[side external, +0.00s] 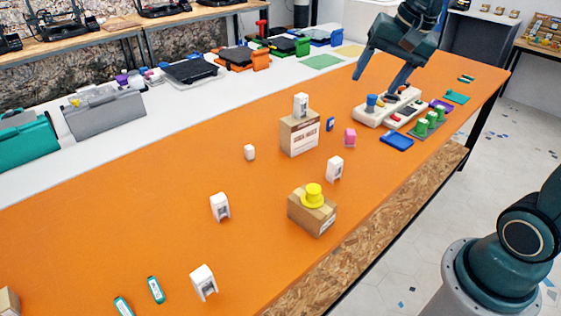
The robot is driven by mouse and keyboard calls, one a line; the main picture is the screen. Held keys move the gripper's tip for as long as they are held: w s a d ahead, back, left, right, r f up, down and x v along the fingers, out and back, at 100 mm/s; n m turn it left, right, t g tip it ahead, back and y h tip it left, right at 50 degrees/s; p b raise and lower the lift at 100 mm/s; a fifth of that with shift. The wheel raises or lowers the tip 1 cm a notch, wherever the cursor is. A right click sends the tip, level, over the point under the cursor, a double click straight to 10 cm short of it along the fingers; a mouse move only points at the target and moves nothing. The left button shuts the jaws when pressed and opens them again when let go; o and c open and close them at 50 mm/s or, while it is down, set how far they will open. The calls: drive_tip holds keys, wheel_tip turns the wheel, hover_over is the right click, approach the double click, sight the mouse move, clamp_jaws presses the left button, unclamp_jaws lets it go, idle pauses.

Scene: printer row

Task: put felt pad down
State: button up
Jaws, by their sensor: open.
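My gripper (376,85) is open at the upper right, its two fingers pointing down and spread apart. It is over the far part of the orange table, near a white holder (365,118) with blue and red pieces. I see nothing held between the fingers. I cannot tell for sure which thing is the felt pad. Flat pieces that could be it are a blue one (397,141) in front of the holder and a teal one (456,97) to its right, both lying on the table.
Green cylinders (427,123) stand right of the holder.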

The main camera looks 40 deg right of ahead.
drive_tip(key=s+a+f+n, duration=0.1)
drive_tip(key=s+a+n, duration=0.1)
drive_tip(key=s+n, duration=0.3)
drive_tip(key=s+a+f+n+t, duration=0.1)
drive_tip(key=s+a+n, duration=0.2)
drive_tip(key=s, duration=0.8)
drive_tip(key=shift+s+a+n+h, duration=0.2)
drive_tip(key=shift+s+n+h, duration=0.1)
drive_tip(key=shift+n, duration=0.7)
